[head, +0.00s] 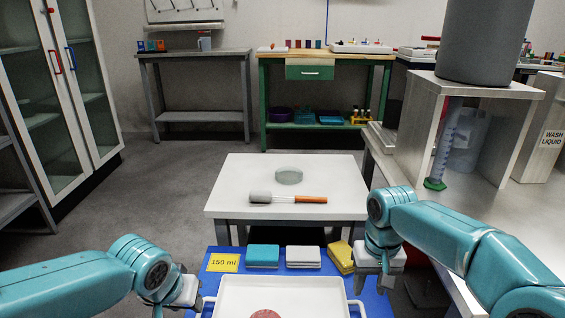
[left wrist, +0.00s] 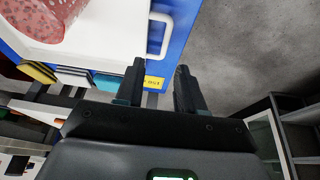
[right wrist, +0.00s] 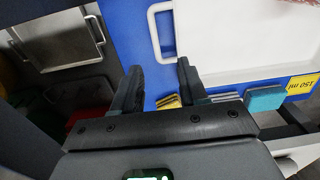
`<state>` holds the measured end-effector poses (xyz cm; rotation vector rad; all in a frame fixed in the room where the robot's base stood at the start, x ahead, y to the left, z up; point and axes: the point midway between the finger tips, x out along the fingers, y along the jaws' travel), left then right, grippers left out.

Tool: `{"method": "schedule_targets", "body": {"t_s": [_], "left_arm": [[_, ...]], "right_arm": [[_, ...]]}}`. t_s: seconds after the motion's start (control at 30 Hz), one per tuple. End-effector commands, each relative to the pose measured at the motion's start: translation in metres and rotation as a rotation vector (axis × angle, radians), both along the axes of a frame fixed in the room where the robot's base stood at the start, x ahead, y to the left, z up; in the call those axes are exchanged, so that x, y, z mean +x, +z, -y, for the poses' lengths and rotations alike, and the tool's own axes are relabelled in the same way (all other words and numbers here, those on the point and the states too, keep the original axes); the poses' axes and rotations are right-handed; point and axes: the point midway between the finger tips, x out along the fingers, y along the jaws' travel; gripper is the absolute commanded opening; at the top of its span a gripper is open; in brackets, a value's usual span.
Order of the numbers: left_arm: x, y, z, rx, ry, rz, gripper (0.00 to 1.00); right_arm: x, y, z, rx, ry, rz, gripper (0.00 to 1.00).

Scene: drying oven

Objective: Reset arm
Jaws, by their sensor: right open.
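My left gripper (head: 172,300) hangs at the lower left of the head view, beside the left handle of a white tray (head: 228,300). In the left wrist view its two fingers (left wrist: 160,85) stand apart with nothing between them. My right gripper (head: 372,276) is at the right side of the blue surface (head: 221,251), near the yellow pad (head: 341,256). In the right wrist view its fingers (right wrist: 158,85) are apart and empty, close to the tray's handle (right wrist: 155,32).
Teal (head: 263,256) and white (head: 303,257) pads and a "150 ml" label (head: 223,262) lie behind the tray. A white table (head: 227,196) beyond holds a glass dish (head: 288,176) and a brush-like tool (head: 290,198). A bench (head: 470,179) stands at right. Open floor lies left.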

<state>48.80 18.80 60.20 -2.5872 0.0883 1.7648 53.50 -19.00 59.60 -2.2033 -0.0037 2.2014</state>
Motion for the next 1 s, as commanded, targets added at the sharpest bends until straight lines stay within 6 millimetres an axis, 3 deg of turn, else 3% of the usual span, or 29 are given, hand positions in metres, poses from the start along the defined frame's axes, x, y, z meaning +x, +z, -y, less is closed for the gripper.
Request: {"method": "schedule_targets", "body": {"t_s": [0.03,0.17,0.27,0.47,0.8,1.0], "left_arm": [[-0.002,0.012,0.005,-0.016,-0.013,-0.027,0.38],[-0.014,0.011,0.025,-0.093,-0.045,-0.099,0.38],[-0.030,0.007,0.039,-0.158,-0.055,-0.151,0.38],[-0.076,0.011,0.058,-0.270,-0.020,-0.241,0.38],[-0.171,0.047,0.069,-0.349,0.115,-0.348,0.38],[-0.197,0.054,0.068,-0.344,0.154,-0.368,0.38]], "right_arm": [[-0.002,0.010,-0.004,0.017,0.011,-0.010,0.43],[-0.013,0.001,-0.022,0.091,0.043,-0.020,0.43],[-0.033,-0.009,-0.036,0.155,0.050,-0.023,0.43],[-0.091,-0.010,-0.058,0.265,0.013,-0.021,0.43],[-0.212,0.043,-0.072,0.334,-0.121,-0.004,0.43],[-0.244,0.059,-0.071,0.327,-0.158,0.008,0.43]]}}
